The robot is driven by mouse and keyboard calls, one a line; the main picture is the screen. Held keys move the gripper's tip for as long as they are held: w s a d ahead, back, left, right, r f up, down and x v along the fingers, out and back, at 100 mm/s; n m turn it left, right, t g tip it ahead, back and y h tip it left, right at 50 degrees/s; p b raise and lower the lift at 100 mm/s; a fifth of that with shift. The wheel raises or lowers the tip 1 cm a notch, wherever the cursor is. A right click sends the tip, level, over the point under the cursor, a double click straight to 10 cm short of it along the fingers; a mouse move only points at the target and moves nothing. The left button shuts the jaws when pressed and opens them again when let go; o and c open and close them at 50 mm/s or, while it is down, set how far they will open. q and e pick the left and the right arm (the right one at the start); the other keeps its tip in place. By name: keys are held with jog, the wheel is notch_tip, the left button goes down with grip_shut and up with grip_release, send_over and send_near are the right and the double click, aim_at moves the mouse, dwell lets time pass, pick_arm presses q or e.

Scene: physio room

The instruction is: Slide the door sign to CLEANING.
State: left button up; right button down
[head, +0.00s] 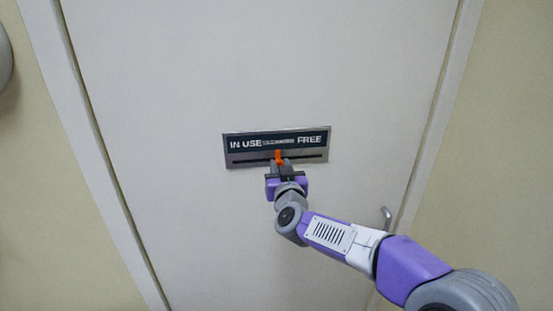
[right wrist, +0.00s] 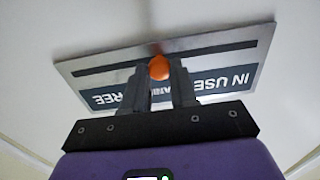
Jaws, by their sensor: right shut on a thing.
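The door sign (head: 240,158) is a metal plate on the white door, with a dark strip reading IN USE on the left, a smaller word in the middle and FREE on the right. A dark slot runs below the words. The orange slider knob (head: 278,155) sits near the middle of the slot, under the middle word. My right gripper (head: 280,163) is shut on the knob. In the right wrist view the sign (right wrist: 258,72) appears upside down, and the orange knob (right wrist: 159,67) is between the fingertips, which cover part of the middle word. My left gripper is not in view.
The white door (head: 180,60) fills the middle of the head view, inside a pale frame. A metal door handle (head: 386,217) is at the lower right, close to my right arm. The door around the sign is clear.

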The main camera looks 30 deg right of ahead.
jog(key=shift+s+d, duration=0.1)
jog(key=shift+d, duration=0.1)
jog(key=c, duration=0.9)
grip_release()
jog(key=shift+a, duration=0.1)
jog(key=v, duration=0.7)
jog(key=shift+s, duration=0.2)
